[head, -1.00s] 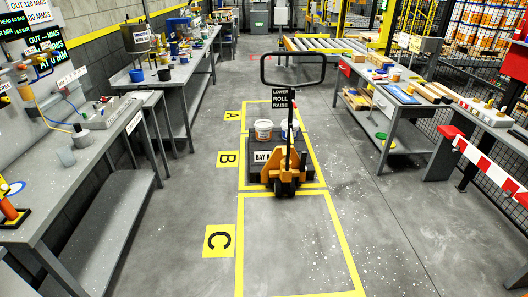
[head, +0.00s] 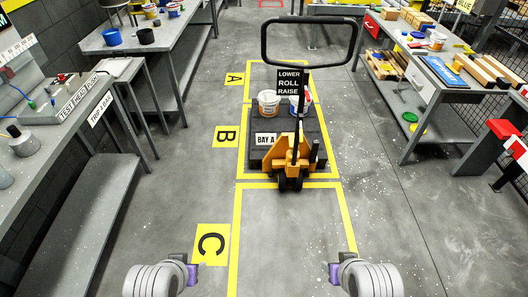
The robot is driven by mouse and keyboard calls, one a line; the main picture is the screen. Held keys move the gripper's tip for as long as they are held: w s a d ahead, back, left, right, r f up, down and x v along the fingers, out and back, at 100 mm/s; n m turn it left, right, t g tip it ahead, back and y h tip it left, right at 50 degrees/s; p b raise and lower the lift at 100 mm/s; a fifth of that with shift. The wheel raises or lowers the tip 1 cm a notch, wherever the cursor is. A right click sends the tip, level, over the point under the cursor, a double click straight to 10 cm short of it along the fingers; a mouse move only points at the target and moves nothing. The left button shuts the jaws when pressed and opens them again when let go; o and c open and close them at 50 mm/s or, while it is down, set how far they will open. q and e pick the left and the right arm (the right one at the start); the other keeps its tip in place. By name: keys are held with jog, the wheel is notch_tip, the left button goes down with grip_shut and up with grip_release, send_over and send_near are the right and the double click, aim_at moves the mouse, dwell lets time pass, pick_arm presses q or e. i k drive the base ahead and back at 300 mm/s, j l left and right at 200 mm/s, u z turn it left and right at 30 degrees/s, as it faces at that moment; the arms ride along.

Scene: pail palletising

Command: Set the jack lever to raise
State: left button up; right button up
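A yellow pallet jack (head: 291,160) stands in the middle of the head view, with a black loop handle (head: 354,42) on an upright dark shaft (head: 301,115). A black plate reading LOWER, ROLL, RAISE (head: 289,82) is on the shaft below the loop. My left gripper (head: 193,274) and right gripper (head: 334,273) show purple parts at the bottom edge, apart from each other and well short of the jack. Neither touches anything; their finger opening cannot be made out.
The jack's dark load, labelled BAY A (head: 265,140), carries two white pails, one (head: 268,103) clear and one partly behind the shaft. Yellow floor lines frame bays A, B and C (head: 212,244). Benches line the left (head: 75,180) and right (head: 425,135). Bay C's floor is clear.

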aim_at(306, 91)
jog(key=i+l, duration=0.15)
jog(key=i, duration=0.45)
jog(key=l+u, duration=0.1)
jog(key=u, duration=0.25)
jog(key=i+l+u, duration=0.15)
jog(key=u, duration=0.2)
jog(key=l+u, duration=0.1)
jog(key=u, duration=0.2)
jog(key=i+l+u, duration=0.1)
jog(key=l+u, duration=0.2)
jog(key=l, duration=0.25)
jog(key=l+u, duration=0.25)
jog(key=l, duration=0.25)
jog(key=l+u, duration=0.15)
jog(key=l, duration=0.6)
jog(key=l+u, duration=0.15)
jog(key=l, duration=0.55)
jog(key=k+l+u, duration=0.15)
jog(key=l, duration=0.6)
jog(key=k+l, duration=0.1)
jog(key=l, duration=0.55)
jog(key=k+l, duration=0.1)
jog(key=l, duration=0.6)
jog(key=k+l, duration=0.1)
jog(key=l, duration=0.55)
